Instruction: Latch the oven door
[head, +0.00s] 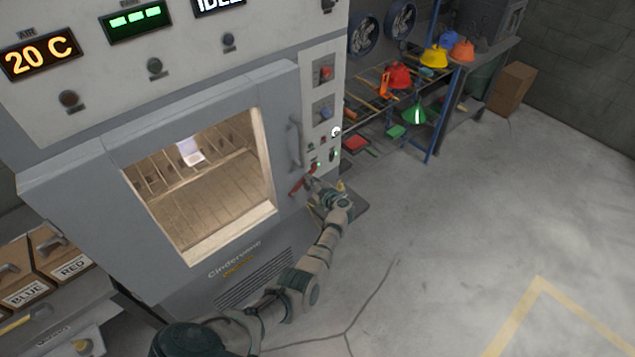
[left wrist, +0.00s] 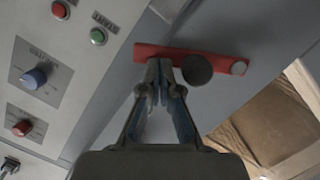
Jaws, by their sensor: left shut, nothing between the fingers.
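The grey oven door (head: 90,163) with its lit window fills the left half of the head view and looks closed against the oven body. A vertical grey handle (head: 294,143) is at its right edge. Below the handle is the red latch (head: 298,186). In the left wrist view the latch is a red bar (left wrist: 215,59) with a dark round knob (left wrist: 197,69), lying across the seam beside the door. My left gripper (head: 311,183) is shut and empty at the latch. Its fingertips (left wrist: 160,68) overlap the bar's left part; contact is unclear. My right gripper is out of view.
A control panel (head: 322,75) with knobs and buttons runs beside the door, and a red button (left wrist: 60,10) is near my fingers. A rack (head: 437,123) with coloured hoods stands behind at right. The concrete floor (head: 450,220) to the right is clear.

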